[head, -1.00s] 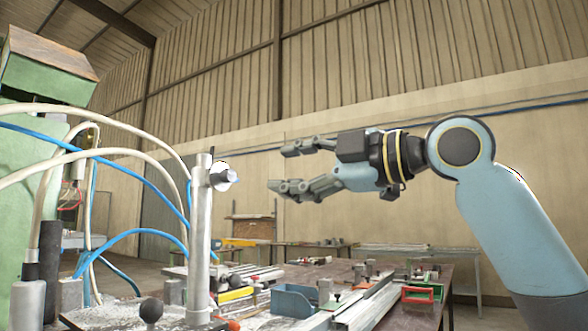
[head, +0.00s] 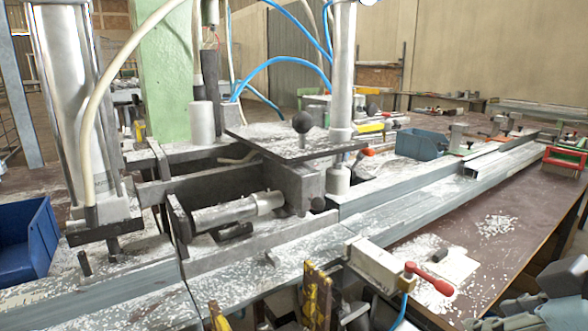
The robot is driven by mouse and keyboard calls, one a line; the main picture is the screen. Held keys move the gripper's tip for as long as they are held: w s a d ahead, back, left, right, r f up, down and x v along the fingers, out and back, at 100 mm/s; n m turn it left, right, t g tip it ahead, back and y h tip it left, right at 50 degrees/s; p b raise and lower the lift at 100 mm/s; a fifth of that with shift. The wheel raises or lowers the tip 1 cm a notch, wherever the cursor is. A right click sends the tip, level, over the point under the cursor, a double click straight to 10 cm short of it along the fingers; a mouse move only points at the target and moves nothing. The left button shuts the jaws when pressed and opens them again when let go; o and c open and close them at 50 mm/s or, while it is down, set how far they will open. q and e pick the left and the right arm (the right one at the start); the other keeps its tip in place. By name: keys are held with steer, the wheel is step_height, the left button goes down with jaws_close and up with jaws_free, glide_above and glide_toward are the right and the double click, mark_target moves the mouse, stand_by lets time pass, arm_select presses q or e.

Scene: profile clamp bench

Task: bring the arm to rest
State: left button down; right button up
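My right gripper (head: 532,307) shows only in part, as grey finger links in the lower right corner of the head view. It is at the near right edge of the bench, cut off by the frame, and its opening cannot be made out. I see nothing held in it. My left gripper and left arm are not in view.
The clamp bench fills the middle, with a long metal profile (head: 415,205) running to the far right. A white clamp block with a red lever (head: 430,279) stands near the front. Blue bins stand at far left (head: 24,240) and behind the profile (head: 421,144). Metal chips litter the brown tabletop (head: 520,215).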

steer(key=s+d+f+m+g+h, duration=0.1)
steer(key=s+f+m+g, duration=0.1)
steer(key=s+f, duration=0.35)
steer(key=s+d+f+m+g+h, duration=0.1)
steer(key=s+f+m+g, duration=0.15)
steer(key=s, duration=0.55)
steer(key=s+d+f+g+b, duration=0.1)
steer(key=d+f, duration=0.1)
steer(key=f, duration=1.2)
steer(key=s+d+f+b, duration=0.1)
steer(key=s+f, duration=0.1)
steer(key=f, duration=1.2)
steer(key=s+d+f+m+g, duration=0.1)
steer(key=s+f, duration=1.6)
steer(key=s, duration=0.1)
steer(key=shift+f+b, duration=0.35)
steer(key=shift+b, duration=0.05)
